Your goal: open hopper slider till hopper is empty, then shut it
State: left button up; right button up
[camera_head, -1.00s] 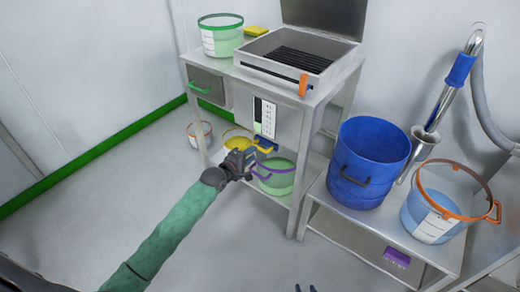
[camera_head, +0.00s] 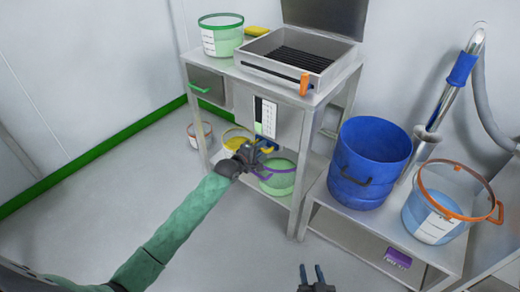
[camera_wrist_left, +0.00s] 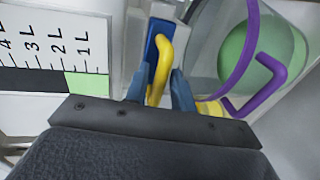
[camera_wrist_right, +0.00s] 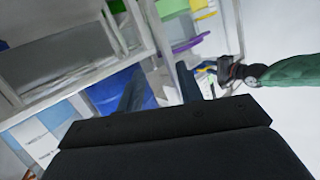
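The hopper (camera_head: 288,122) is a steel box in the stand, with a level gauge (camera_head: 264,118) on its front. The gauge also shows in the left wrist view (camera_wrist_left: 50,50), mostly black with a short green part at the 1 L end. The yellow slider handle (camera_wrist_left: 163,62) sits on a blue part. My left gripper (camera_head: 267,145) is at the handle. In the left wrist view its two blue fingers (camera_wrist_left: 158,92) are apart on either side of the handle, with gaps showing. A clear bucket with purple rim (camera_head: 278,180) and green contents stands below. My right gripper (camera_head: 312,272) is open and empty.
A blue drum (camera_head: 368,165) and an orange-rimmed bucket (camera_head: 437,212) stand on the right-hand bench. A yellow-rimmed bucket (camera_head: 236,137) is behind my left gripper. A green-rimmed bucket (camera_head: 221,38) stands on top. The floor at front left is clear.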

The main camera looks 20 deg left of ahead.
pick_arm(q)
grip_shut()
